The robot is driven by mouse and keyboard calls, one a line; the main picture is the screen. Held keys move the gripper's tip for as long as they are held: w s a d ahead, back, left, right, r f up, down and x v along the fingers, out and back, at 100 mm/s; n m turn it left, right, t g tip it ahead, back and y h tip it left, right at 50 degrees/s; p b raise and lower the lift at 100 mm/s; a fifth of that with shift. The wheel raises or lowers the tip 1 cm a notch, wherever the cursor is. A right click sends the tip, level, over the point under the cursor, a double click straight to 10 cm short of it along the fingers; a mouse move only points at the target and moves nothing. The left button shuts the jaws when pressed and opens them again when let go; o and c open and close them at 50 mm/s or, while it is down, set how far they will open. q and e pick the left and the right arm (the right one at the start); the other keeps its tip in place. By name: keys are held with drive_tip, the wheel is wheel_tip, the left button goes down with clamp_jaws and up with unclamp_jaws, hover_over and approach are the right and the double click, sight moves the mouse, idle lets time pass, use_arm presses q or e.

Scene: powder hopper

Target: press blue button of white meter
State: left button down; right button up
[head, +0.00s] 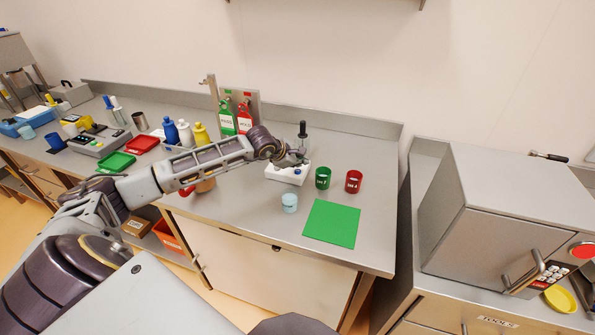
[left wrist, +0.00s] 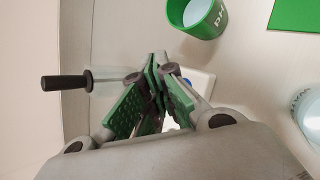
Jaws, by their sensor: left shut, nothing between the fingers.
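The white meter (head: 285,176) is a small white box on the steel bench, at the middle of the head view. My left gripper (head: 300,160) is shut and empty, with its fingertips over the meter's top. In the left wrist view the green-padded fingers (left wrist: 158,70) meet, and the meter (left wrist: 204,84) shows partly behind them. A bit of the blue button (left wrist: 187,82) shows just beside the fingertips; the rest is hidden. I cannot tell whether the fingertips touch it. My right gripper is not in view.
A black-handled tool (head: 302,130) stands upright behind the meter. A green cup (head: 322,178) and a red cup (head: 353,181) stand to its right. A pale blue cup (head: 289,203) and a green mat (head: 332,224) lie in front. Bottles (head: 186,134) crowd the left.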

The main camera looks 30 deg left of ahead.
sight(300, 172)
use_arm(q)
drive_tip(key=shift+r+p, duration=0.4)
drive_tip(key=shift+r, duration=2.15)
